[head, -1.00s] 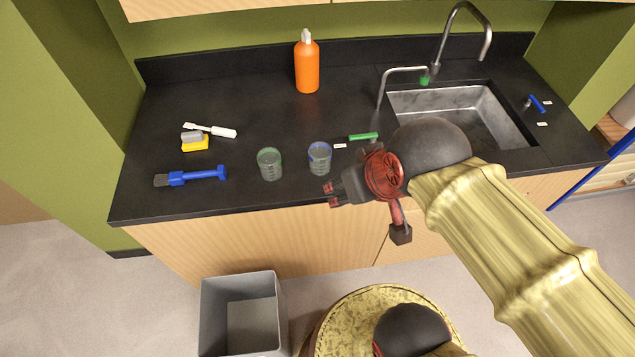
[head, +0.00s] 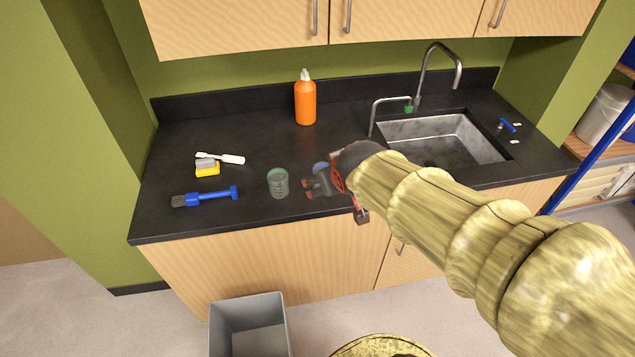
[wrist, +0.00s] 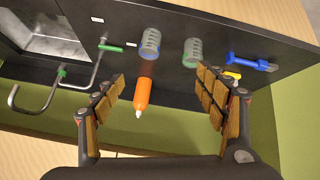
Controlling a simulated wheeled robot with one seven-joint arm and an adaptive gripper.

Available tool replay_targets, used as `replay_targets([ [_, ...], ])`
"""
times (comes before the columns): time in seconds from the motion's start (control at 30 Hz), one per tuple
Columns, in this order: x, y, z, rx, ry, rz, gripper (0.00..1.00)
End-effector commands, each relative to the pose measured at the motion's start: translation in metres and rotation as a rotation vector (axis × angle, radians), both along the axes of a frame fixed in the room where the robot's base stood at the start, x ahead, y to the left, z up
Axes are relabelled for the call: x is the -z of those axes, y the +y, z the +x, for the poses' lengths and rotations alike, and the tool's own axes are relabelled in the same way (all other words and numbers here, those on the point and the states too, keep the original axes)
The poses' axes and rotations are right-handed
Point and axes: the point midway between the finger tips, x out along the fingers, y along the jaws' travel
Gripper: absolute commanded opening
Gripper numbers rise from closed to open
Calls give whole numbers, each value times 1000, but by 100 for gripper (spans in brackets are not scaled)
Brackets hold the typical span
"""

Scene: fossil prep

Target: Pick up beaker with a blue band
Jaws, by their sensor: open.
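The beaker with a blue band (head: 320,166) stands on the black counter. In the head view my gripper hides most of it, and only a bit of its blue rim shows. In the wrist view the clear beaker (wrist: 149,42) is upright beyond the fingertips, between the two fingers' directions and nearer the left one. My gripper (head: 307,188) is in front of the beaker in the head view. In the wrist view its padded fingers (wrist: 160,78) are wide apart with nothing between them.
A green-banded beaker (head: 278,183) stands just left of my gripper. Further left lie a blue-handled brush (head: 205,196), a yellow-and-grey block (head: 207,168) and a white-handled brush (head: 222,158). An orange bottle (head: 306,102) stands at the back. The sink (head: 440,143) is on the right.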

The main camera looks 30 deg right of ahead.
Motion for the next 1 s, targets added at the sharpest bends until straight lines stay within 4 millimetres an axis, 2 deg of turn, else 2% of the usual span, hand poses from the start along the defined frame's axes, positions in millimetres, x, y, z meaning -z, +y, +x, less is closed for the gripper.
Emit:
replay_targets([
  [0.17, 22, -38, 52, -7, -65, -48, 72],
  [0.27, 44, -65, 88, -31, -124, -71, 72],
  [0.4, 87, -96, 129, -87, -219, -72, 72],
  [0.5, 122, -109, 146, -135, -290, -43, 72],
  [0.6, 155, -116, 154, -179, -367, 7, 72],
  [0.73, 187, -116, 151, -222, -460, 81, 72],
  [0.83, 201, -113, 146, -241, -513, 128, 72],
  [1.0, 210, -110, 144, -256, -556, 162, 72],
])
